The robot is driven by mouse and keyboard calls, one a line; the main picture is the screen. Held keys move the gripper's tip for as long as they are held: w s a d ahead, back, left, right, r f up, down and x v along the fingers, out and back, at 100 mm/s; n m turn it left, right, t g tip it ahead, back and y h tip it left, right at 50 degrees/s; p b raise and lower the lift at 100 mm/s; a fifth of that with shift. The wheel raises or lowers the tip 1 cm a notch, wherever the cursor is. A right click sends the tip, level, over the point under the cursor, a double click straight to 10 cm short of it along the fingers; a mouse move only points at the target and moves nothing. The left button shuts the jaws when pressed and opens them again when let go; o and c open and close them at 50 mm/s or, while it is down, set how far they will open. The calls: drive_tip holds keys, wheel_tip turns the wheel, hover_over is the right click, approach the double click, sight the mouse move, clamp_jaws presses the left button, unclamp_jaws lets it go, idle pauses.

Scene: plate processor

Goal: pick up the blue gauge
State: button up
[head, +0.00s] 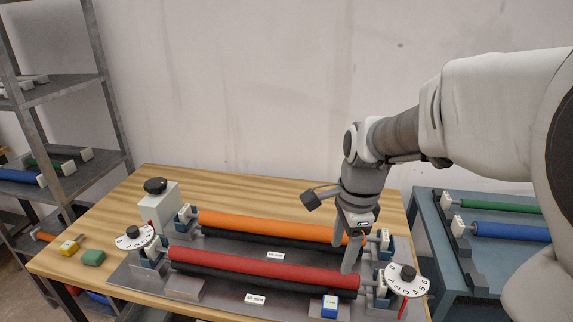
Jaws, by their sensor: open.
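The blue gauge (330,307) is a small blue block with a pale top. It sits at the front of the grey metal plate of the processor (215,292), in front of the red roller (262,268). My gripper (345,256) points down above the right part of the rollers, behind the gauge and slightly to its right in the picture. It is open and apart from the gauge, and I see nothing between its fingers. The fingers overlap the right ends of the rollers in the picture, so their exact height is hard to tell.
An orange roller (265,226) lies behind the red one. Numbered dials (407,280) stand at both ends. A yellow block (69,247) and a green block (93,258) lie on the wooden table's left. A blue side table (490,266) with rollers is at right, shelves (62,90) at left.

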wheel_tip(320, 180, down, 2)
drive_tip(key=w+m, duration=0.2)
drive_tip(key=m, duration=0.1)
drive_tip(key=b, duration=0.2)
hover_over(331, 303)
drive_tip(key=shift+m+g+h, duration=0.3)
drive_tip(key=shift+g, duration=0.1)
drive_tip(key=f, duration=1.1)
drive_tip(key=shift+w+d+f, duration=0.1)
drive_tip(key=shift+w+f, duration=0.1)
drive_tip(key=shift+f, duration=0.2)
drive_tip(key=shift+s+f+b, duration=0.15)
drive_tip(key=shift+f+b, duration=0.65)
drive_tip(key=shift+f, duration=2.35)
clamp_jaws()
